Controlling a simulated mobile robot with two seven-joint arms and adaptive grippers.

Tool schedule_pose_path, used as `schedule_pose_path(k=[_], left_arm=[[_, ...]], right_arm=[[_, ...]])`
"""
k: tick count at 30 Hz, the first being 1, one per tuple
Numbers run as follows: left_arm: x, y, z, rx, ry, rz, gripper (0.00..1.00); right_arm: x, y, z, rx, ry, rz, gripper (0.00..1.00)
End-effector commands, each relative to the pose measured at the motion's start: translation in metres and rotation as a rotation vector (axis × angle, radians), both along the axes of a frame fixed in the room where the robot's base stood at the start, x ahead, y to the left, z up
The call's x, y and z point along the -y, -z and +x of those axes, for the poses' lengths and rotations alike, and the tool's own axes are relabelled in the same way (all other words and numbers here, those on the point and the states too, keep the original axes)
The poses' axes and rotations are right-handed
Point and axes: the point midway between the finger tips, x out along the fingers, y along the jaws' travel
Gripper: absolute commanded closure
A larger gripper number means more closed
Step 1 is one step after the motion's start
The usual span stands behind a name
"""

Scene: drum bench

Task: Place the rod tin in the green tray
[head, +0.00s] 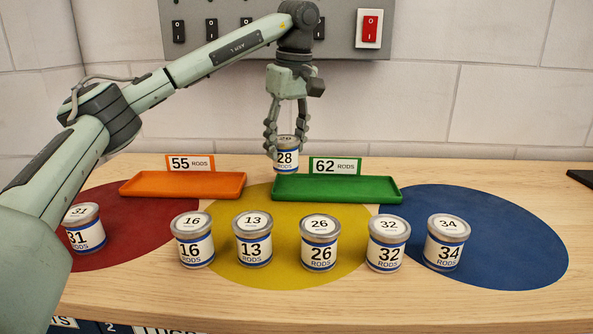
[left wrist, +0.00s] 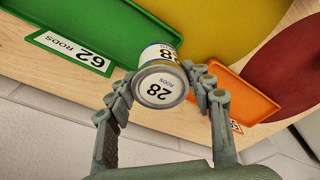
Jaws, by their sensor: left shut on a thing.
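My left gripper (head: 287,148) is shut on the rod tin marked 28 (head: 286,160), with a finger on each side. It holds the tin upright near the back left end of the green tray (head: 388,190), which bears a 62 RODS sign (head: 335,167). In the left wrist view the tin (left wrist: 161,84) is between the fingers, seen lid first, and overlaps the edge of the green tray (left wrist: 110,28). The bare tray floor shows no tin. The exact height of the held tin is hard to tell. My right gripper is not in view.
An orange tray (head: 180,186) with a 55 RODS sign (head: 190,163) is left of the green one. In front stand tins marked 31 (head: 84,230), 16 (head: 193,240), 13 (head: 253,240), 26 (head: 320,243), 32 (head: 388,243) and 34 (head: 446,243). A switch panel (head: 235,20) is behind.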

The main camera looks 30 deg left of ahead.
Motion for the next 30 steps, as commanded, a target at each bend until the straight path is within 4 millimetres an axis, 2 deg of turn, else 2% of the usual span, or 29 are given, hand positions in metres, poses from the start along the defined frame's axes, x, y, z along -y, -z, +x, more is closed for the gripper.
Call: schedule_pose_path(k=[3, 6, 10, 16, 27, 28, 30], left_arm=[[0.008, 0.009, 0.013, 0.000, 0.000, 0.000, 0.84], [0.010, 0.011, 0.017, 0.001, 0.000, 0.001, 0.84], [0.009, 0.022, 0.018, 0.001, -0.001, 0.002, 0.84], [0.009, 0.049, 0.017, 0.000, 0.000, 0.001, 0.84], [0.010, 0.054, 0.017, 0.002, 0.000, 0.001, 0.84], [0.010, 0.054, 0.017, 0.002, 0.000, 0.001, 0.46], [0.010, 0.054, 0.017, 0.001, -0.001, 0.001, 0.37]], right_arm=[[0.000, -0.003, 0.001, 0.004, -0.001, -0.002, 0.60], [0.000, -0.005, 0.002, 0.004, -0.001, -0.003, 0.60], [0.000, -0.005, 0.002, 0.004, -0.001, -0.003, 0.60], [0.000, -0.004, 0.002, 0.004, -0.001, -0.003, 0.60], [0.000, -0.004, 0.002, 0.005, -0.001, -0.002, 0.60], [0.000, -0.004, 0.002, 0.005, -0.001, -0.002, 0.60], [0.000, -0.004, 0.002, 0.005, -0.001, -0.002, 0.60]])
